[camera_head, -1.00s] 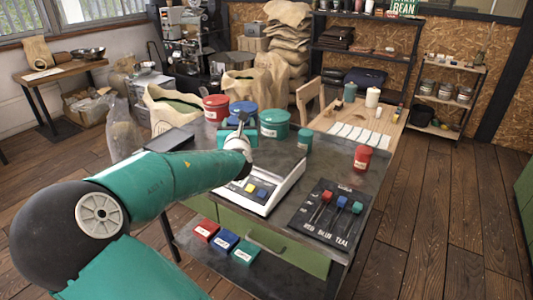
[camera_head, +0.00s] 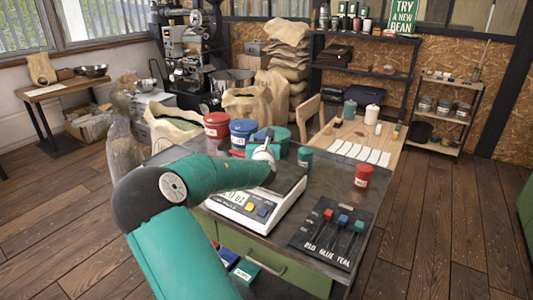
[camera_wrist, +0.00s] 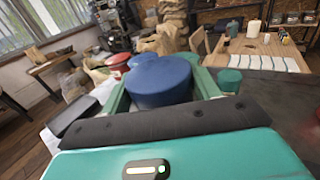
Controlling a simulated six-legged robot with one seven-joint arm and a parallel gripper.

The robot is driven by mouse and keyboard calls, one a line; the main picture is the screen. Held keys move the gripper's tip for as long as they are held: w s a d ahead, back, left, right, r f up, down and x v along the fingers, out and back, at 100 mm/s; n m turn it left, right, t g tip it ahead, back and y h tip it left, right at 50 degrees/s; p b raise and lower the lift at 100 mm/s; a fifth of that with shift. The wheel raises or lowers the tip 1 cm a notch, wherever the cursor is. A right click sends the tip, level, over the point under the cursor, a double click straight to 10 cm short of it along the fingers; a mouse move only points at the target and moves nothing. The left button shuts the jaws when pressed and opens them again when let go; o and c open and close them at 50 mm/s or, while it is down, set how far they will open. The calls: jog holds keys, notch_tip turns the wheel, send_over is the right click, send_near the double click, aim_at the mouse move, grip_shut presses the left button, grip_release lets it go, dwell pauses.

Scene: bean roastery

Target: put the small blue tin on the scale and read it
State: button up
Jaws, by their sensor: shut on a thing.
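My gripper (camera_wrist: 162,92) is shut on the small blue tin (camera_wrist: 160,82), which stands between its teal fingers in the wrist view. In the head view my wrist hides most of my gripper (camera_head: 266,142), and only a bit of the small blue tin (camera_head: 270,132) shows behind it. Whether the tin touches anything below is hidden.
A small teal tin (camera_head: 305,157) and a small red tin (camera_head: 363,176) stand right of the scale. A switch panel (camera_head: 331,238) lies at the front right.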

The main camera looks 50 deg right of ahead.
jog(key=d+f, duration=0.1)
jog(key=w+d+f, duration=0.1)
jog(key=f, duration=0.1)
jog(key=shift+d+f, duration=0.25)
jog(key=shift+d, duration=0.15)
jog(key=shift+d+f, duration=0.1)
jog(key=shift+f, duration=1.5)
jog(key=shift+w+f, duration=0.1)
jog(key=shift+f, duration=0.05)
jog(key=o, duration=1.1)
jog(key=shift+c, duration=0.2)
jog(key=shift+a, duration=0.25)
jog(key=v, duration=1.1)
jog(key=shift+s+a, duration=0.15)
jog(key=shift+s, duration=0.15)
